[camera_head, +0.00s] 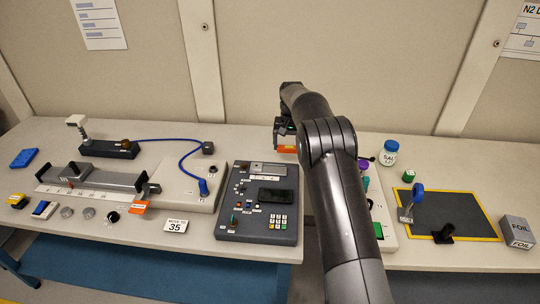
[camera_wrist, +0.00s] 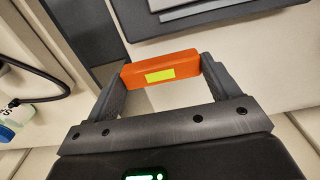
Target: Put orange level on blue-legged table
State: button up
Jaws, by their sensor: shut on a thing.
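The orange level (camera_wrist: 160,68) is a short orange bar with a yellow label. In the wrist view it spans crosswise between the two fingers of my gripper (camera_wrist: 160,80), which is shut on its ends. In the head view the orange level (camera_head: 287,150) shows just under my gripper (camera_head: 285,136), left of my arm, over the back part of the benches. I cannot tell its height above the surface. The left table (camera_head: 100,225) has a pale top and blue legs and a blue panel below. My arm hides part of the gap between the tables.
A grey control panel (camera_head: 262,203) stands at the left table's right end. A rail fixture (camera_head: 110,178), a blue cable and small parts crowd the rest. The right table holds a salt jar (camera_head: 388,152), a black mat (camera_head: 445,215) and a foil box (camera_head: 516,231). A wall stands behind.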

jog(key=a+f, duration=0.1)
jog(key=w+a+f, duration=0.1)
jog(key=a, duration=0.1)
jog(key=a+f, duration=0.1)
jog(key=a, duration=0.1)
jog(key=shift+w+a+f, duration=0.2)
jog(key=shift+w, duration=0.05)
jog(key=shift+f, duration=1.95)
jog(key=shift+f, duration=0.15)
jog(key=o, duration=0.9)
